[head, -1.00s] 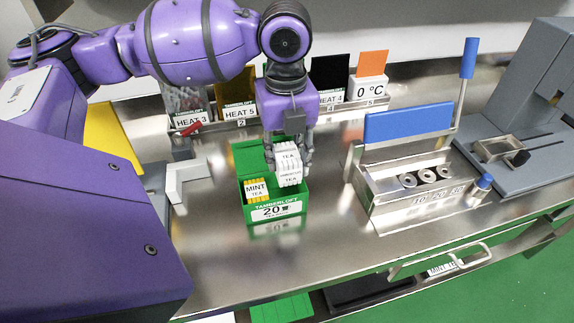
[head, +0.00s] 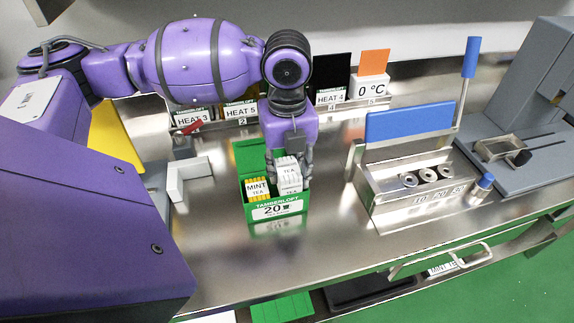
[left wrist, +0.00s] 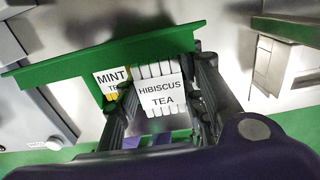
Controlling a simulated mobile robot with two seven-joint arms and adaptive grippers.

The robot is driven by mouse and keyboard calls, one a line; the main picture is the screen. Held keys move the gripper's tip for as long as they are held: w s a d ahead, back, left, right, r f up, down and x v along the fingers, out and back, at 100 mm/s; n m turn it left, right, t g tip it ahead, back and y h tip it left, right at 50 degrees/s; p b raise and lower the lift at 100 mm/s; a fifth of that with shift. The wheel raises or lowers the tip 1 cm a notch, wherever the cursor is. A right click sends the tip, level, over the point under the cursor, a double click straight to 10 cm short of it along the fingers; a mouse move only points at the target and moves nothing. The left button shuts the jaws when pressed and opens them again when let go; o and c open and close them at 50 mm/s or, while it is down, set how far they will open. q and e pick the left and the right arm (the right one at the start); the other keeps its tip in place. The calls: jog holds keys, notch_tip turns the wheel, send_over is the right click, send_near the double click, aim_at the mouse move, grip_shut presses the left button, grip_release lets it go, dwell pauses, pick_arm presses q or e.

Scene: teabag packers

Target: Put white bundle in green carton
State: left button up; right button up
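The white bundle (head: 289,178), labelled HIBISCUS TEA in the left wrist view (left wrist: 160,92), stands nearly upright in the right part of the green carton (head: 277,210). Its lower part is hidden behind the carton's front wall. A yellow MINT TEA bundle (head: 257,189) sits to its left in the same carton. My left gripper (head: 290,168) points down over the carton, with a finger on each side of the white bundle. The fingers (left wrist: 165,100) look closed against its sides. My right gripper is not in view.
A steel holder with a blue panel (head: 409,122) and a grey machine (head: 530,130) stand to the right. A row of labelled cartons (head: 240,112) stands behind. A light angled bracket (head: 188,180) is left of the green carton. The counter in front is clear.

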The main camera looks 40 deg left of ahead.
aim_at(287, 166)
pick_arm(q)
jog(key=o, duration=0.3)
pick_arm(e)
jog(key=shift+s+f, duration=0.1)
pick_arm(q)
jog(key=shift+r, duration=0.3)
notch_tip(287, 166, up, 12)
jog(key=p, duration=0.1)
jog(key=shift+r, duration=0.25)
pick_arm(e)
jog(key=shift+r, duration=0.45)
